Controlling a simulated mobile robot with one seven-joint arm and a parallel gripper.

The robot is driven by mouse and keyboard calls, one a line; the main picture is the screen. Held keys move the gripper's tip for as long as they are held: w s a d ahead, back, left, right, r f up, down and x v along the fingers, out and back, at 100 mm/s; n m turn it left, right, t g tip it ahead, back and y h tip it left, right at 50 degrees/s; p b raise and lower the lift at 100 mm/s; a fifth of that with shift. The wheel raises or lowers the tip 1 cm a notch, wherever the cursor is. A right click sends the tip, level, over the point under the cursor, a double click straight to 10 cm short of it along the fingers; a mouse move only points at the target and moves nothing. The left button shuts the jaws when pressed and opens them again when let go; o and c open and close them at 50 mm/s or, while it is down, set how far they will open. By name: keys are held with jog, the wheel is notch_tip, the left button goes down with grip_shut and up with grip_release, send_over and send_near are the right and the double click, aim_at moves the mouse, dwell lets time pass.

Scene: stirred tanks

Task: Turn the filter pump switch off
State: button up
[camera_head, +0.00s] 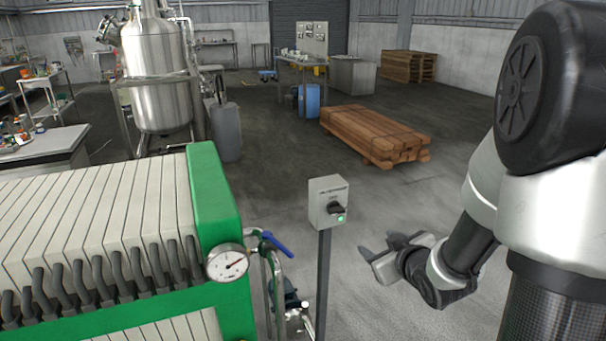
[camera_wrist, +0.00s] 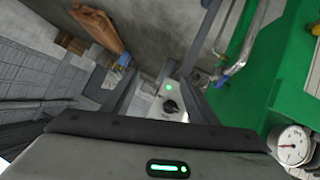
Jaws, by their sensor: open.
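The pump switch is a grey box (camera_head: 322,205) on a dark post, right of the green filter press. Its black rotary knob (camera_head: 336,209) sits on the front face, with a lit green lamp (camera_head: 341,218) below it. My gripper (camera_head: 376,244) is open and empty, to the right of the box and lower in the picture, apart from it. In the wrist view the box (camera_wrist: 150,93) shows between the spread fingers of my gripper (camera_wrist: 158,76), with the black knob (camera_wrist: 171,106) and green lamp (camera_wrist: 169,87) visible. The knob's exact setting is hard to read.
The green filter press (camera_head: 215,190) stands left of the switch, with a pressure gauge (camera_head: 227,262) and a blue-handled valve (camera_head: 277,244) close to the post. A timber stack (camera_head: 375,135) lies behind. The floor right of the post is clear.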

jog(key=s+a+t+y+p, duration=0.2)
jog(key=s+y+p, duration=0.2)
jog(key=p, duration=0.1)
jog(key=m+t+b, duration=0.2)
jog(key=t+b, duration=0.1)
jog(key=b, duration=0.8)
send_near(339, 212)
jog(key=shift+y, duration=0.3)
jog(key=p+x, duration=0.1)
jog(key=x, duration=0.7)
jog(key=shift+w, duration=0.4)
jog(key=c, duration=1.1)
jog(key=shift+o, duration=0.2)
